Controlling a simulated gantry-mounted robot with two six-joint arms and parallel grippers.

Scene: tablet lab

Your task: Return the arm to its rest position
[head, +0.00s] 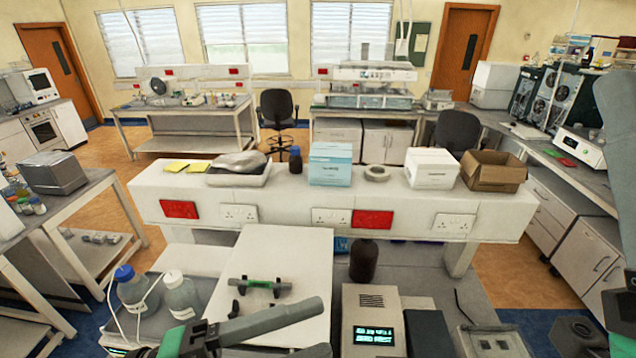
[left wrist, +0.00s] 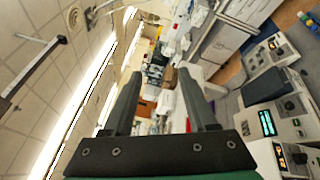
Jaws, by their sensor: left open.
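My left gripper (head: 318,328) shows at the bottom of the head view, its dark fingers pointing right. It is in front of a white board (head: 300,255). In the left wrist view the two fingers of the left gripper (left wrist: 165,85) stand apart, with nothing between them. That view is tilted on its side and looks out across the room. Part of my right arm (head: 618,130) shows at the right edge of the head view; its gripper is out of sight.
A small green and black item (head: 260,284) lies on the board. A dark bottle (head: 363,262) and a device with a lit display (head: 374,325) are to the right. A raised shelf (head: 300,200) with boxes crosses behind.

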